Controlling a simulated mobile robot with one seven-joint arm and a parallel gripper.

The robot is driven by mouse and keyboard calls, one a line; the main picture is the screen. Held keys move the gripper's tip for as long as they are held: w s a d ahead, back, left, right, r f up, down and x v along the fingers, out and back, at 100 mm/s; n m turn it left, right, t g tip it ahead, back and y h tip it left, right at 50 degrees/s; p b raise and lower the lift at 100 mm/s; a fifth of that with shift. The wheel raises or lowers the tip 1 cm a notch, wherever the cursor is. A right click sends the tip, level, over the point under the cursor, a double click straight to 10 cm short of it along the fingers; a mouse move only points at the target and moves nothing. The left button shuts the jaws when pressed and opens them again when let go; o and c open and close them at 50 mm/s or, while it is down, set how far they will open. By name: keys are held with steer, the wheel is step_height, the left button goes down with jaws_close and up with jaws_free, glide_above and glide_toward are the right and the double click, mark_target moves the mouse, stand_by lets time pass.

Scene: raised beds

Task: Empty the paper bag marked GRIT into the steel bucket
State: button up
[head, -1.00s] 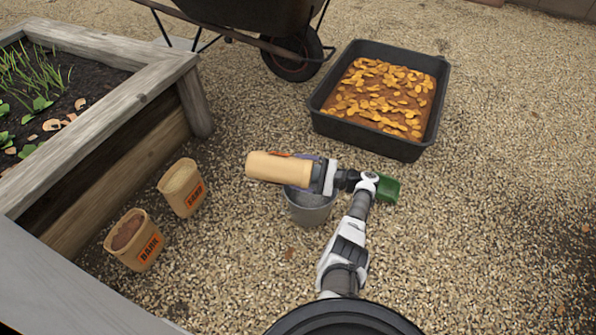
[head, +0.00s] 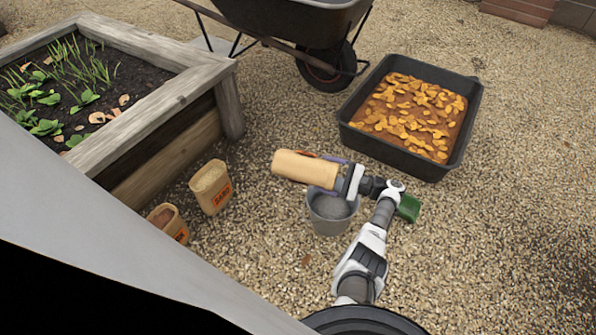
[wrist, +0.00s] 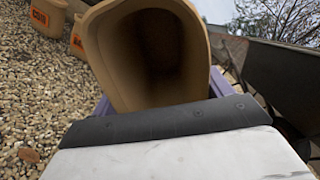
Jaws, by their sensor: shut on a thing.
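My gripper (head: 340,178) is shut on a tan paper bag (head: 302,168), which lies tipped on its side above the steel bucket (head: 331,226). The orange mark on the held bag is turned away and cannot be read. In the wrist view the bag (wrist: 108,65) shows its open mouth and a dark inside with no contents visible, and purple fingers lie on either side. The bucket stands upright on the gravel, partly hidden by my gripper and the bag. Grey material shows inside it.
A paper bag marked SAND (head: 211,190) and another filled bag (head: 168,222) stand beside the raised bed (head: 165,140). A black tray (head: 400,150) of leaves and a wheelbarrow (head: 290,30) stand behind. A green object (head: 408,207) lies right of my wrist. A grey edge (head: 90,230) covers the lower left.

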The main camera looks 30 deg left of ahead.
step_height(320, 180, up, 13)
steer(key=p, duration=1.1)
steer(key=shift+f, duration=0.1)
steer(key=r+p, duration=0.1)
steer(key=p, duration=0.1)
steer(key=shift+h+p, duration=0.3)
steer(key=shift+h, duration=0.1)
steer(key=r+h+p, duration=0.1)
steer(key=h+p, duration=0.2)
steer(key=p, duration=0.2)
steer(key=shift+r+t, duration=0.2)
steer(key=shift+t, duration=0.2)
steer(key=h+p, duration=0.1)
steer(key=p, duration=0.1)
steer(key=shift+r+p, duration=0.15)
steer(key=shift+p, duration=0.15)
